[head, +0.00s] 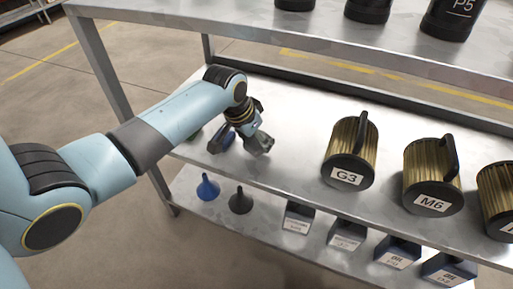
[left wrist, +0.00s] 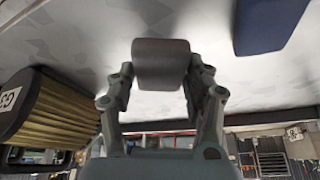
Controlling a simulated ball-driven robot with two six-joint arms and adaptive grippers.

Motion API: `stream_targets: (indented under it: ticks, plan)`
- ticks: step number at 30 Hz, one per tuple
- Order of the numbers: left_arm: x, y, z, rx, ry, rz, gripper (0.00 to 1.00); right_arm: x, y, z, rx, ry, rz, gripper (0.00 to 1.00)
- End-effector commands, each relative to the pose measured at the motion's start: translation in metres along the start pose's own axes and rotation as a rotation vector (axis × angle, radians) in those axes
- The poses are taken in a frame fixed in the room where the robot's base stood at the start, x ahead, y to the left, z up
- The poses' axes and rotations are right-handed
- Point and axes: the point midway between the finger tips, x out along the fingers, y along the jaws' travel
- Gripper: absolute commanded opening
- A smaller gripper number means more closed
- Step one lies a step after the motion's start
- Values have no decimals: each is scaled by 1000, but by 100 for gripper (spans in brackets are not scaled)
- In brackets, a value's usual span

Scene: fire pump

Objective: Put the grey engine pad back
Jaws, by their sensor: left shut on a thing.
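My left gripper (head: 257,139) reaches over the middle shelf (head: 290,135) near its left end. In the left wrist view its two fingers (left wrist: 160,95) are shut on a dark grey block (left wrist: 160,62), which looks like the grey engine pad. The pad also shows at the fingertips in the head view (head: 262,147). It is at or just above the metal surface; I cannot tell whether it touches. My right gripper is not in view.
Filters G3 (head: 350,152) and M6 (head: 433,177) stand to the right. Funnels (head: 207,187) and boxes (head: 298,217) sit on the lower shelf. The upper shelf (head: 220,32) overhangs behind.

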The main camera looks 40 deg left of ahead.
Motion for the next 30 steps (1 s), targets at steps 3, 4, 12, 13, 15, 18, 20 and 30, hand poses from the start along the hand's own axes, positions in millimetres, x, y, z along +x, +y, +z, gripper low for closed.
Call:
stream_targets:
  ticks: [3, 4, 12, 13, 15, 18, 20, 30]
  plan:
    - [21, 1, 10, -1, -4, 1, 25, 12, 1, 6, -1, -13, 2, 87]
    - [24, 1, 12, -1, -4, 1, 25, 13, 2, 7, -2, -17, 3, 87]
    - [24, 0, 11, -1, -1, 1, 25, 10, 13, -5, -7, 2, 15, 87]
    - [25, 0, 11, -1, -1, 1, 25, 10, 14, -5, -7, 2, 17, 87]
    - [26, 0, 12, -1, -1, 1, 54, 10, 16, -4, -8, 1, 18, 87]
    - [25, 0, 12, -1, -1, 1, 67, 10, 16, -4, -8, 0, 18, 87]
    - [25, 0, 12, -1, -1, 1, 74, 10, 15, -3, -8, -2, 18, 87]
    - [18, 0, 10, 0, -1, 0, 74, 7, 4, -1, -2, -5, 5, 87]
